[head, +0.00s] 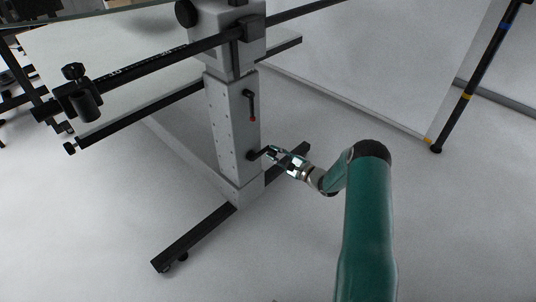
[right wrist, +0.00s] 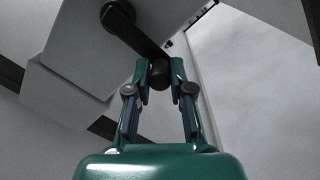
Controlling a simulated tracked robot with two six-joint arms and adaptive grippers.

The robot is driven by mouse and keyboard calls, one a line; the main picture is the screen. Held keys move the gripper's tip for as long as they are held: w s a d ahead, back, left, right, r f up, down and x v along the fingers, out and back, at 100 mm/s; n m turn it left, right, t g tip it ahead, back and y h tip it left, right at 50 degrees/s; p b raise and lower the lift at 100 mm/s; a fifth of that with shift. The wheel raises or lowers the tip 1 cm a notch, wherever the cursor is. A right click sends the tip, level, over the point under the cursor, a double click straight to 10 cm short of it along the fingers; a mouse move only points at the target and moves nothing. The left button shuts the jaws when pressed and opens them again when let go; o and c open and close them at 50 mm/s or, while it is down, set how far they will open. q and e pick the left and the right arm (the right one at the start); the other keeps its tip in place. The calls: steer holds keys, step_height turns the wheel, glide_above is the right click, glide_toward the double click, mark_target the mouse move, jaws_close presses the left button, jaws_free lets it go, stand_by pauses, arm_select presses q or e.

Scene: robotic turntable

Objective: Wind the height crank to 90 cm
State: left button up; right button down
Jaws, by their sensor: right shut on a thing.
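The black height crank (head: 255,156) sits low on the front face of the grey column (head: 222,120). My right gripper (head: 272,152) reaches it from the right and is shut on the crank's knob. In the right wrist view the crank arm (right wrist: 140,35) runs from its round hub at the top down to the dark knob (right wrist: 160,74), which is between the fingertips (right wrist: 160,80). Small marks run down the column, too small to read as a height. My left gripper is not in view.
A black lever with a red tip (head: 251,106) hangs on the column above the crank. A long black rail (head: 150,64) with a clamp (head: 80,98) crosses in front at the top. Black feet (head: 195,238) spread on the floor. A tripod leg (head: 470,80) stands at right.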

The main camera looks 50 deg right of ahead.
steer(key=shift+w+a+f, duration=0.25)
steer(key=shift+a, duration=0.15)
steer(key=c, duration=1)
jaws_free()
steer(key=shift+d, duration=0.1)
steer(key=shift+d+m, duration=0.1)
steer(key=shift+m, duration=0.2)
steer(key=shift+s, duration=0.25)
steer(key=s, duration=0.7)
steer(key=s+d, duration=0.1)
steer(key=s, duration=0.3)
steer(key=shift+s, duration=0.25)
